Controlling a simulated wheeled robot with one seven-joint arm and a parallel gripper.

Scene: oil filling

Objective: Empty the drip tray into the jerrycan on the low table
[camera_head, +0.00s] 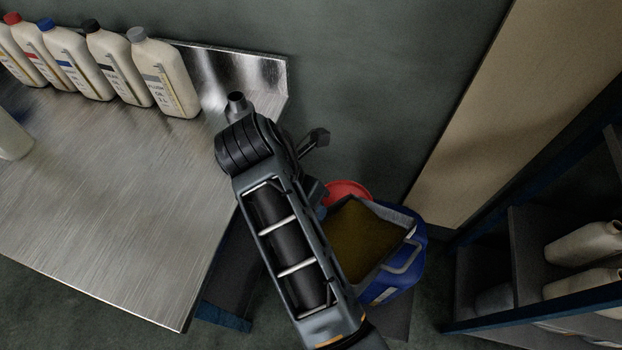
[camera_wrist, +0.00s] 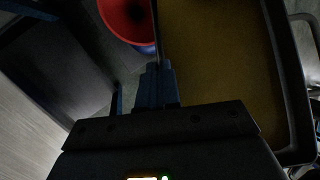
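The drip tray (camera_head: 410,214) is a dark open tray holding brown-amber oil, right of my forearm in the head view. In the wrist view its dark rim (camera_wrist: 285,75) and oil fill the right side. A blue container (camera_head: 415,268), seemingly the jerrycan, is partly hidden beneath and beside the tray. A red funnel (camera_head: 347,189) shows behind the tray; it also shows in the wrist view (camera_wrist: 128,18). My gripper (camera_wrist: 156,70) has its fingers together on the tray's near edge. The arm hides it in the head view. The low table is mostly hidden.
A steel workbench (camera_head: 120,200) on the left bears several white bottles (camera_head: 165,75) along its back. A shelf (camera_head: 530,255) with bottles stands at the right. A beige panel (camera_head: 500,110) leans or stands against the wall.

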